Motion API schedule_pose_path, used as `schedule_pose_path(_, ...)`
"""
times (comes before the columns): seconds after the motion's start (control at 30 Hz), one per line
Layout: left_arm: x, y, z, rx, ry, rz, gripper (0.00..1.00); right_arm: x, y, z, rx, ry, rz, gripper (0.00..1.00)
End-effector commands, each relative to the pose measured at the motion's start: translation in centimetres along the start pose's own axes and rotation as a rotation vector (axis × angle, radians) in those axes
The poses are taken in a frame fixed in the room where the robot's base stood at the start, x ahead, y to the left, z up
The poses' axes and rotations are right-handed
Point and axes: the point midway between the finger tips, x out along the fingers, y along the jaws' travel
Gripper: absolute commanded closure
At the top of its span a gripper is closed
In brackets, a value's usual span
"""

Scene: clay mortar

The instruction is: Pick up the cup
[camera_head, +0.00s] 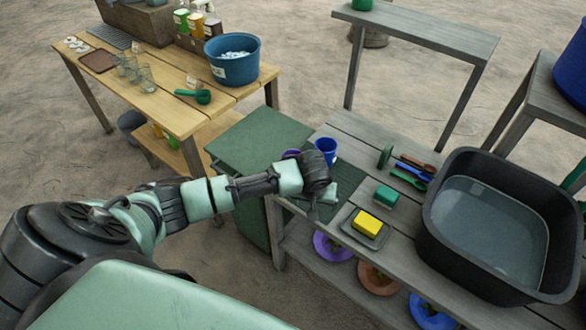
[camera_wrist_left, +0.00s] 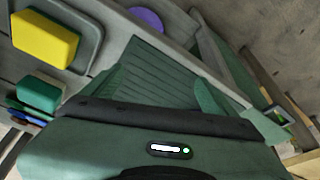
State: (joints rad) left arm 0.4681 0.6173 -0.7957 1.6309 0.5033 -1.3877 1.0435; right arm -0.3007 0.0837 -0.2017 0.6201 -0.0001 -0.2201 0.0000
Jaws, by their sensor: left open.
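A blue cup (camera_head: 326,148) stands upright near the far left end of the grey slatted table (camera_head: 400,205), on or beside a dark ribbed mat. A purple item (camera_head: 290,154), perhaps another cup, is mostly hidden behind my left wrist. My left gripper (camera_head: 316,207) hangs over the table's left end, nearer than the blue cup and apart from it. In the left wrist view its fingers (camera_wrist_left: 160,88) are spread over the ribbed mat (camera_wrist_left: 160,66) with nothing between them. The blue cup does not show there. My right gripper is out of view.
A black water basin (camera_head: 436,220) fills the table's right. A green cabinet (camera_head: 240,145) adjoins the left end.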

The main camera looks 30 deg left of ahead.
Motion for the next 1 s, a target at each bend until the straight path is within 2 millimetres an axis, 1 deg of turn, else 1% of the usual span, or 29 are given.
schedule_pose_path(0.03, -0.1, -1.3, -2.0, -0.044, 0.017, -0.029, 0.12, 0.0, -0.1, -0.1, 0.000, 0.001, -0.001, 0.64)
schedule_pose_path(0.07, -0.2, -1.9, -3.0, -0.075, 0.024, -0.043, 0.12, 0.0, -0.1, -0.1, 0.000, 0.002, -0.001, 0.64)
schedule_pose_path(0.1, -0.4, -3.0, -4.4, -0.120, 0.033, -0.064, 0.12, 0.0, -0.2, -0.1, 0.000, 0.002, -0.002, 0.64)
schedule_pose_path(0.2, -0.9, -5.7, -7.7, -0.235, 0.061, -0.111, 0.12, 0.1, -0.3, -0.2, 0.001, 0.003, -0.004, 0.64)
schedule_pose_path(0.3, -1.5, -7.8, -10.1, -0.328, 0.082, -0.144, 0.12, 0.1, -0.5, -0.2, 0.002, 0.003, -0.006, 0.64)
schedule_pose_path(0.33, -1.6, -8.2, -10.5, -0.347, 0.086, -0.150, 0.12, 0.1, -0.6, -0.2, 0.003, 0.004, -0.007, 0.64)
schedule_pose_path(0.4, -1.4, -8.9, -11.1, -0.377, 0.090, -0.161, 0.12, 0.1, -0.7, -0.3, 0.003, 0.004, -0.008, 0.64)
schedule_pose_path(0.5, -0.3, -9.4, -11.4, -0.391, 0.092, -0.164, 0.12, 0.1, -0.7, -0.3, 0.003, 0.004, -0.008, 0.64)
schedule_pose_path(0.77, 1.7, -9.4, -11.9, -0.389, 0.093, -0.163, 0.12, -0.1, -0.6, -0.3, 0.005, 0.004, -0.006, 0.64)
schedule_pose_path(0.93, 3.9, -9.4, -12.5, -0.387, 0.093, -0.162, 0.12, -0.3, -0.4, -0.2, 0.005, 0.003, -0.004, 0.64)
schedule_pose_path(1.0, 4.9, -9.7, -12.4, -0.388, 0.092, -0.163, 0.12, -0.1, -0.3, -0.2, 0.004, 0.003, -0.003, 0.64)
